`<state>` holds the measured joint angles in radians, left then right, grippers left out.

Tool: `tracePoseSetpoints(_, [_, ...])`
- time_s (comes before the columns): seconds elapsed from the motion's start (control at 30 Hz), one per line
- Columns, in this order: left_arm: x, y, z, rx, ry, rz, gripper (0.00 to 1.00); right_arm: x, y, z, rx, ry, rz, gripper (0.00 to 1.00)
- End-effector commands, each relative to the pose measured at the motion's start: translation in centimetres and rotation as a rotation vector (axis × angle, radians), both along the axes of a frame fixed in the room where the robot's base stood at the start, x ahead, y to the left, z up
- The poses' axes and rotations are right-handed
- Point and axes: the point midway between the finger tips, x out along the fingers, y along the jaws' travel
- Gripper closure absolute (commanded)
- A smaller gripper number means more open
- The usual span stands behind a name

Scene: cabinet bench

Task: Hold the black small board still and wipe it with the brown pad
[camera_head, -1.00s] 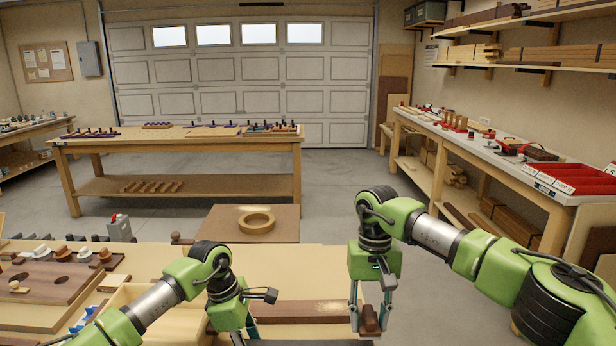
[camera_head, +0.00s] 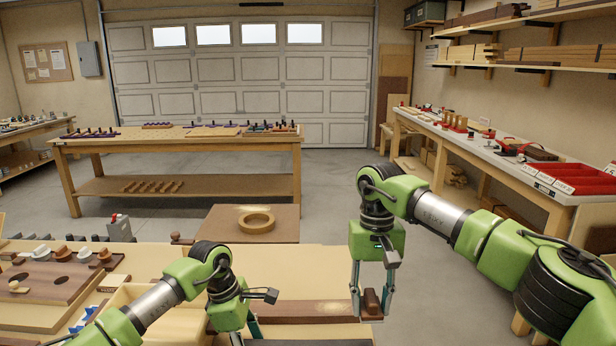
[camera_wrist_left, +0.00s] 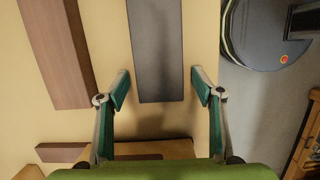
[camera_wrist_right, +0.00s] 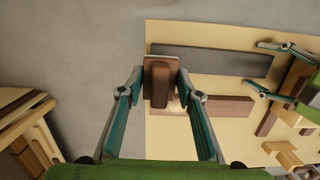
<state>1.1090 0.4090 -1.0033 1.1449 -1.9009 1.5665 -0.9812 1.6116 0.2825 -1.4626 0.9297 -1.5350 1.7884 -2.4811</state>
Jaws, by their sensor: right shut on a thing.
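The brown pad (camera_head: 371,303) is a brown block on a paler base. My right gripper (camera_head: 370,312) is shut on it and holds it up at the right end of the bench; the pad also shows between the fingers in the right wrist view (camera_wrist_right: 160,82). The black small board (camera_wrist_left: 155,50) is a long dark grey strip lying flat, seen also in the right wrist view (camera_wrist_right: 210,62). My left gripper (camera_wrist_left: 162,90) is open, its fingers either side of one board end with gaps. In the head view my left arm partly hides its gripper (camera_head: 245,332).
A brown board (camera_head: 300,313) lies parallel to the black one, with a pale dusty patch (camera_head: 332,307) near its right end. A pale bin (camera_head: 125,296) and a wooden rack (camera_head: 55,280) stand left. A tan ring (camera_head: 257,222) lies beyond the bench.

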Motion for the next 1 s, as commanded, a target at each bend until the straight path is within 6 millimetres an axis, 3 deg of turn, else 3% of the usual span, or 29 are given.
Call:
tracePoseSetpoints(0.27, [0.0,0.1,0.6,0.001,0.0,0.0,0.39,0.0,0.0,0.4,0.0,0.0,0.0,0.95])
tracePoseSetpoints(1.0, [0.1,0.0,6.6,0.001,-0.002,0.0,0.39,0.0,0.0,3.3,0.0,0.0,0.0,0.95])
